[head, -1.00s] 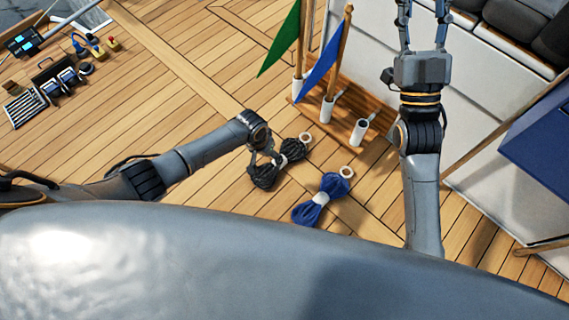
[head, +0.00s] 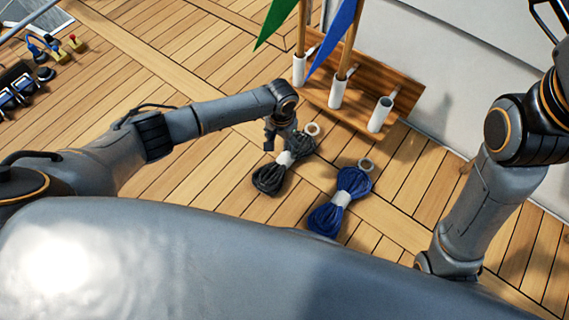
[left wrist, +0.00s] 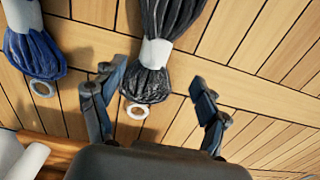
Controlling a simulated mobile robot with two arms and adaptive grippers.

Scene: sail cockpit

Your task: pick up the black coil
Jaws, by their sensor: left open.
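The black coil (head: 268,179) lies on the wooden deck with a white band around its middle and a pale ring at its far end. My left gripper (head: 281,143) is over the coil's far end in the head view, partly hidden by its own wrist. In the left wrist view the gripper (left wrist: 158,82) is open and empty, its two fingers either side of the black coil's (left wrist: 150,85) ringed end. Whether the fingers touch the coil, I cannot tell. My right arm reaches out of the head view at the right, and its gripper is out of sight.
A blue coil (head: 325,218) with a pale ring lies close to the right of the black one. A wooden rack (head: 408,92) with white tubes and green and blue flags stands behind against a white wall. Small gear lies at the upper left. Deck left of the coils is clear.

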